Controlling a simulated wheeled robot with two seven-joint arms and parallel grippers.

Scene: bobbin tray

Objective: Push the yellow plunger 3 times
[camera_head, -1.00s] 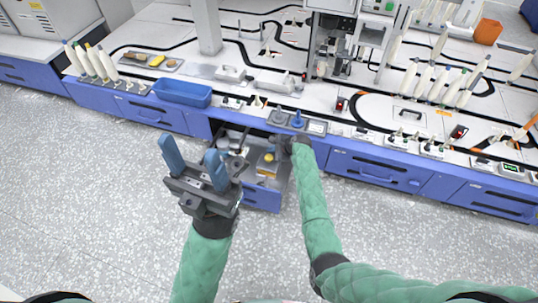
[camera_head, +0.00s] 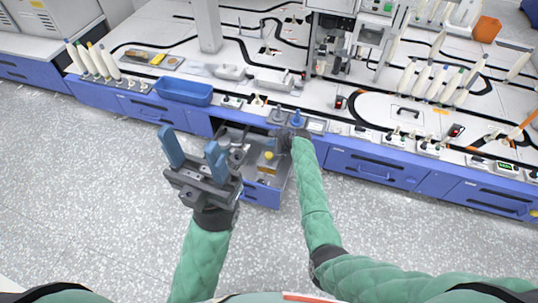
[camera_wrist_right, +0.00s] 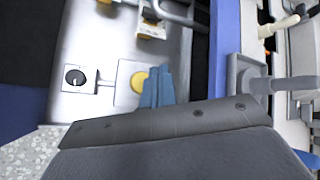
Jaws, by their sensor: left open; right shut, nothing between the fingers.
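The yellow plunger (camera_head: 268,156) is a small round knob inside the open drawer (camera_head: 262,194). In the right wrist view the yellow plunger (camera_wrist_right: 138,82) sits on a pale square plate. My right gripper (camera_wrist_right: 157,72) is shut and empty, its blue fingers beside the plunger and overlapping its right edge in the picture. I cannot tell whether they touch it. In the head view the right hand is a dark shape at the drawer's right side, its fingertips not clear. My left gripper (camera_head: 193,150) is open and empty, raised in front of and left of the drawer.
A dark knob (camera_wrist_right: 75,77) is on the metal panel beside the plunger plate. A yellow block (camera_wrist_right: 151,29) and grey handle are farther up the panel.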

